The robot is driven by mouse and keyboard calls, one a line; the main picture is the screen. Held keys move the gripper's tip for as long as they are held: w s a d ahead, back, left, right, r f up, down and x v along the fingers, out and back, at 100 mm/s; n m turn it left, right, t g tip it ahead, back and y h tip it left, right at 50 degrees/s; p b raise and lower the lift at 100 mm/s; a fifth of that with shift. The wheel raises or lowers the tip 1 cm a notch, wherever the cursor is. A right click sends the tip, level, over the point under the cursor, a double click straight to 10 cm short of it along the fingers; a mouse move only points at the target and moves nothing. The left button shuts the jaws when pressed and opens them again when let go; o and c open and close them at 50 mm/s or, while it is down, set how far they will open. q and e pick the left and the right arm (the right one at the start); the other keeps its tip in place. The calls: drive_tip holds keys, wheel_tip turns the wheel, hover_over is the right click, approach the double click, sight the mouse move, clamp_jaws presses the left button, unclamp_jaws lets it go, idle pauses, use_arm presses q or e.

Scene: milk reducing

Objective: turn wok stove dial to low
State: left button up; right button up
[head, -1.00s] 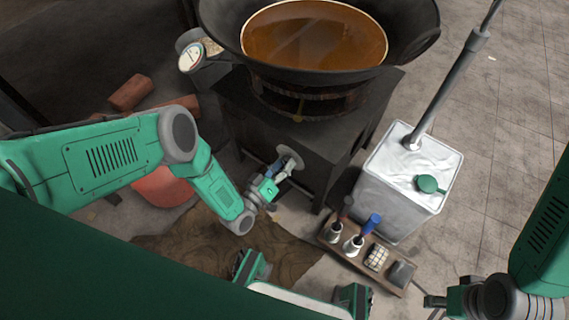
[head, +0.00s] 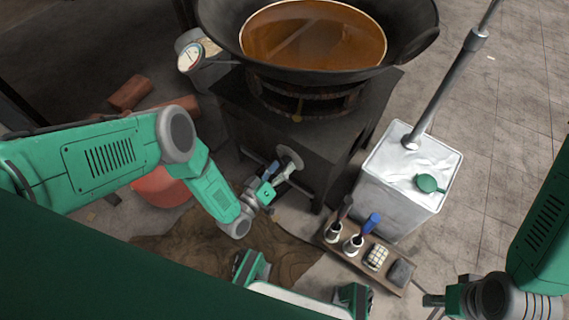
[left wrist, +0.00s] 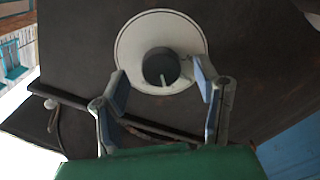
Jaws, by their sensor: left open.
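The stove dial shows in the left wrist view as a white disc (left wrist: 133,42) with a dark rim line and a round grey knob (left wrist: 161,66) in its middle. A pale mark on the knob runs towards its lower edge. In the head view the dial (head: 291,157) is on the front of the dark stove (head: 262,130). My left gripper (head: 279,176) is at the dial, open, and its fingers (left wrist: 163,88) appear on either side of the knob's lower part. I cannot tell whether they touch it. My right gripper (head: 433,300) is low at the right, only partly visible.
A wok (head: 415,45) of brown liquid (head: 310,35) sits on the stove. A white tin (head: 400,190) with a green cap and a wooden tray (head: 330,246) of small tools stand to the right. Bricks (head: 131,92) lie left.

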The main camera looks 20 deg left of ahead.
use_arm(q)
drive_tip(key=v, duration=1)
drive_tip(key=shift+s, duration=0.35)
drive_tip(key=shift+a, duration=0.1)
drive_tip(key=shift+r, duration=0.1)
